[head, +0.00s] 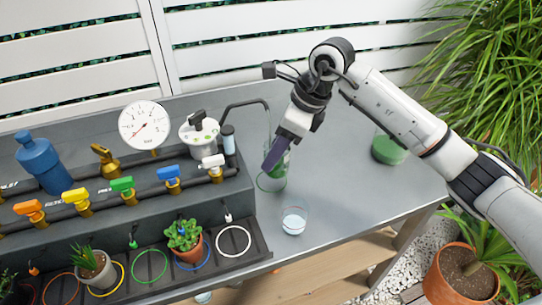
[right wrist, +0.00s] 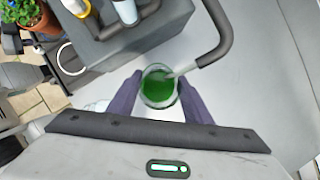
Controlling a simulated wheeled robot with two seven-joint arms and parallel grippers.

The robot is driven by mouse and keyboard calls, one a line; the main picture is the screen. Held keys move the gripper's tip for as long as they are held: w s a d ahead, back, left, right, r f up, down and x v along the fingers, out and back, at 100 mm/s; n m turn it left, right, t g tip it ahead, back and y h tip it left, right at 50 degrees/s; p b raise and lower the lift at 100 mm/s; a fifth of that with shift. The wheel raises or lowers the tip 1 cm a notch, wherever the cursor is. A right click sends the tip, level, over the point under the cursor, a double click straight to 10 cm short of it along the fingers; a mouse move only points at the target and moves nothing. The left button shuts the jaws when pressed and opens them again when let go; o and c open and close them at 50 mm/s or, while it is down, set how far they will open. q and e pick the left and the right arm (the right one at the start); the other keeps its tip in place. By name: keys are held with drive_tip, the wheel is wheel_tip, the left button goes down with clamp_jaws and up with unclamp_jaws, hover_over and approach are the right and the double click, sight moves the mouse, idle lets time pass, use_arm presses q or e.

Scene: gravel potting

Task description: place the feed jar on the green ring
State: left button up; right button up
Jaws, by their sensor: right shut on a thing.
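The feed jar (head: 283,164) is a clear glass with green liquid. My right gripper (head: 275,153) is shut on it from above and behind, its dark purple fingers on either side. In the right wrist view the jar (right wrist: 158,87) sits between the two fingers (right wrist: 158,95), its open top toward the camera. My left gripper is not in view.
A thin dark pipe (head: 248,103) bends down to the jar's mouth. A small glass of pale liquid (head: 293,221) stands in front, and a wider green-filled glass (head: 388,150) stands to the right. The valve bench (head: 120,215) with potted plants is at left.

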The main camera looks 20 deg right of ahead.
drive_tip(key=shift+w+a, duration=0.3)
drive_tip(key=shift+a, duration=0.15)
drive_tip(key=shift+f+p, duration=0.3)
drive_tip(key=shift+f, duration=1.45)
drive_tip(key=shift+f, duration=0.1)
drive_tip(key=o, duration=1.3)
drive_tip(key=v, duration=1.2)
drive_tip(key=shift+b, duration=0.3)
